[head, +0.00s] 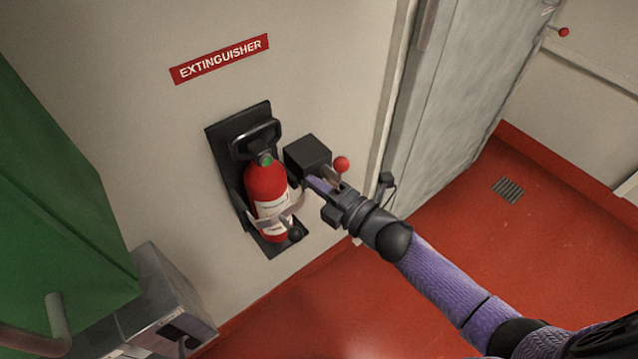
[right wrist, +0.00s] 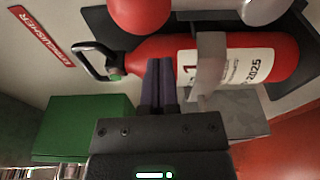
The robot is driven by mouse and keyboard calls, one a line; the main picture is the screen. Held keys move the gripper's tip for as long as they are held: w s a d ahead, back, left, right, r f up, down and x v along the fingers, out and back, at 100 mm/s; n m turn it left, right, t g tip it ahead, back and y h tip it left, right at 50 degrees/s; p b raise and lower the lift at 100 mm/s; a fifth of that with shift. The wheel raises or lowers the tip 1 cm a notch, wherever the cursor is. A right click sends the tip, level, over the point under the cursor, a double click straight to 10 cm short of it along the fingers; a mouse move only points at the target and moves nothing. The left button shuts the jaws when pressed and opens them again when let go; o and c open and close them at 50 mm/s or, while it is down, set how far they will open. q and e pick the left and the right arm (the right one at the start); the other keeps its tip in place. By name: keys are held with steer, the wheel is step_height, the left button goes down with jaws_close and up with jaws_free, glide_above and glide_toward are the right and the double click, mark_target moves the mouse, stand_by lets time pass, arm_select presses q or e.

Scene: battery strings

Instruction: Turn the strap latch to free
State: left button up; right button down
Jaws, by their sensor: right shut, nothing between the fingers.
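A red fire extinguisher (head: 266,188) stands in a black wall bracket (head: 222,142). A pale strap (head: 266,222) crosses its body, and a small lever with a dark knob (head: 295,234), apparently the strap latch, sits at the strap's front. My right gripper (head: 318,184) is shut and empty, just right of the extinguisher and above the knob. In the right wrist view its closed purple fingers (right wrist: 159,80) point at the extinguisher (right wrist: 160,50), beside the strap (right wrist: 211,65). Whether the fingertips touch anything is unclear. My left gripper is not in view.
A black box (head: 306,151) and a red ball (head: 341,164) sit close to my right gripper. A green cabinet (head: 60,190) and a grey metal box (head: 165,290) stand at left. A grey door (head: 455,95) is at right. The red floor (head: 440,225) is mostly clear.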

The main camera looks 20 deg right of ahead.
steer(key=p+v, duration=0.2)
steer(key=v, duration=0.7)
steer(key=s+d+f+m+g+h, duration=0.35)
steer(key=s+f+m, duration=0.4)
steer(key=f, duration=0.45)
steer(key=s+d+f+m+g+h, duration=0.4)
steer(key=s+f+m, duration=0.35)
steer(key=f, duration=0.45)
steer(key=s+a+f+m+g, duration=0.1)
steer(key=s+f+m+g, duration=0.1)
steer(key=s, duration=0.5)
steer(key=s+f+m+g+h, duration=0.1)
steer(key=s+f+m+g, duration=0.1)
steer(key=s, duration=0.5)
steer(key=s+a+f+m+g+h, duration=0.1)
steer(key=s+m+g, duration=0.2)
steer(key=s, duration=0.5)
steer(key=shift+a+f+g, duration=0.4)
steer(key=shift+g, duration=0.35)
steer(key=c, duration=1.3)
jaws_free()
steer(key=shift+c, duration=0.2)
